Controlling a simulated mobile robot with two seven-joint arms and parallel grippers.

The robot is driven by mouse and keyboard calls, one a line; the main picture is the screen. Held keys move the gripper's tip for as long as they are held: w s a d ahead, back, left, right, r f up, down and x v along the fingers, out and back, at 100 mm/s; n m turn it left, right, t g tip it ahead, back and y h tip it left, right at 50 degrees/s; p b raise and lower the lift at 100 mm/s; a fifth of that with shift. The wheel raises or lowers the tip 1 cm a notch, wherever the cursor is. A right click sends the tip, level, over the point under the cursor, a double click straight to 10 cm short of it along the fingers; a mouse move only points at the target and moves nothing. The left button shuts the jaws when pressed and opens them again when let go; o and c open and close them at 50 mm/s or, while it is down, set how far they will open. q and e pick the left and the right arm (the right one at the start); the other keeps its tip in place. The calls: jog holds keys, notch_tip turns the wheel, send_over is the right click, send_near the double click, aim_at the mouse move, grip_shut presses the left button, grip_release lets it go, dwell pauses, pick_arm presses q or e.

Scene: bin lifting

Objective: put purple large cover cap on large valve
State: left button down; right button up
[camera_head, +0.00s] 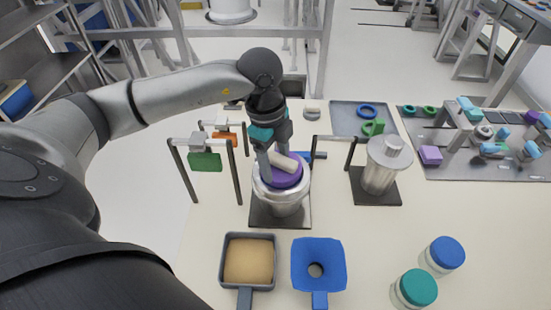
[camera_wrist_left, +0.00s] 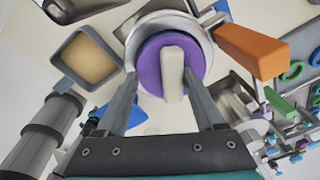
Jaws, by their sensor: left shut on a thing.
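The purple cap (camera_head: 285,178) with a pale bar handle (camera_head: 283,161) sits at the top opening of the silvery large valve (camera_head: 285,205), which stands on a dark base plate. My left gripper (camera_head: 276,165) is over the cap and shut on it, pointing down. In the left wrist view the purple cap (camera_wrist_left: 150,68) lies inside the metal rim of the valve (camera_wrist_left: 143,28), with my left fingers (camera_wrist_left: 160,85) on either side of the handle. Whether the cap is fully seated is hard to tell. My right gripper is out of view.
Frames with a green block (camera_head: 205,161) and an orange block (camera_head: 225,138) stand left. A metal canister (camera_head: 379,172) stands right. A pan (camera_head: 224,262), a blue funnel (camera_head: 330,252) and two lidded jars (camera_head: 444,254) are in front. A tray (camera_head: 350,124) and parts panel lie back right.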

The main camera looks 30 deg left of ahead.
aim_at(275, 171)
pick_arm(q)
jog(key=shift+f, duration=0.15)
grip_release()
dwell(0.4)
jog(key=shift+r+p, duration=2.55)
jog(key=shift+r, duration=0.7)
jog(key=shift+s+f, duration=0.1)
jog(key=shift+s, duration=0.05)
